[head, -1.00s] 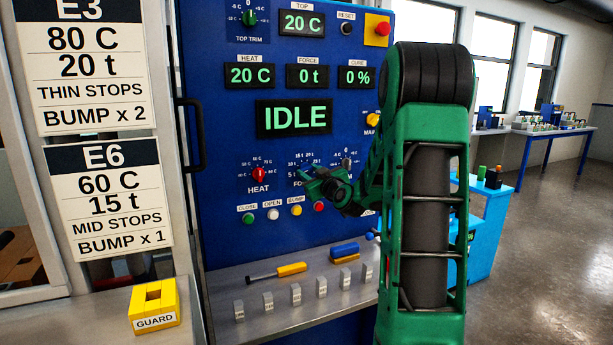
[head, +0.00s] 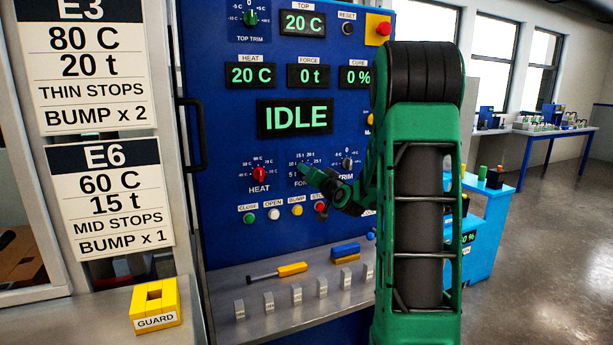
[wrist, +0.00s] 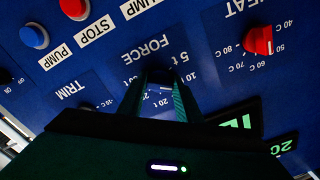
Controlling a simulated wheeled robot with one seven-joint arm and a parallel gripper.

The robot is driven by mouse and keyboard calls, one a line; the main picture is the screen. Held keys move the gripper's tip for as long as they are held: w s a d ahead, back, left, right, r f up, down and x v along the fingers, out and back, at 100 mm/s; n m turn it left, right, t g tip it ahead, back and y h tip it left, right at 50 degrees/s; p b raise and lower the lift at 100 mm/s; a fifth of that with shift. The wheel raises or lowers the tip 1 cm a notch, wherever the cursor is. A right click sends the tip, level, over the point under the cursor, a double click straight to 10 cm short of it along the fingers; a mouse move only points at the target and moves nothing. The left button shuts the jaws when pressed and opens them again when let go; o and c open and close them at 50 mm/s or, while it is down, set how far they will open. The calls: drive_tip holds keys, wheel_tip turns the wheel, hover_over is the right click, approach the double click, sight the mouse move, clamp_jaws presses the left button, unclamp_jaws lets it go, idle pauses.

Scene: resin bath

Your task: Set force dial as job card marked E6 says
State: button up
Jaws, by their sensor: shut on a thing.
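The job card marked E6 (head: 110,198) hangs at left in the head view and reads 60 C, 15 t, MID STOPS, BUMP x 1. The force dial (wrist: 159,75) is a dark knob under the FORCE label in the wrist view, which shows the panel upside down. My gripper (wrist: 160,92) is shut on it, with one finger on each side. In the head view my gripper (head: 308,174) covers most of the dial. Its scale shows marks from 5 t to 25 t; I cannot tell where its pointer stands. The force display (head: 308,76) reads 0 t.
The red heat dial (head: 260,174) and the trim dial (head: 347,163) flank the force dial. Push buttons, including a white one (head: 273,214), sit below. The large display (head: 295,118) reads IDLE. A yellow-handled tool (head: 291,269) and grey blocks lie on the ledge.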

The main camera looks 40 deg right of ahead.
drive_tip(key=m, duration=0.6)
drive_tip(key=shift+a+f, duration=0.15)
drive_tip(key=shift+a, duration=0.05)
drive_tip(key=shift+m, duration=0.4)
drive_tip(key=o, duration=1)
drive_tip(key=shift+o, duration=0.2)
drive_tip(key=v, duration=1)
drive_tip(key=shift+s, duration=0.35)
drive_tip(key=shift+a, duration=0.1)
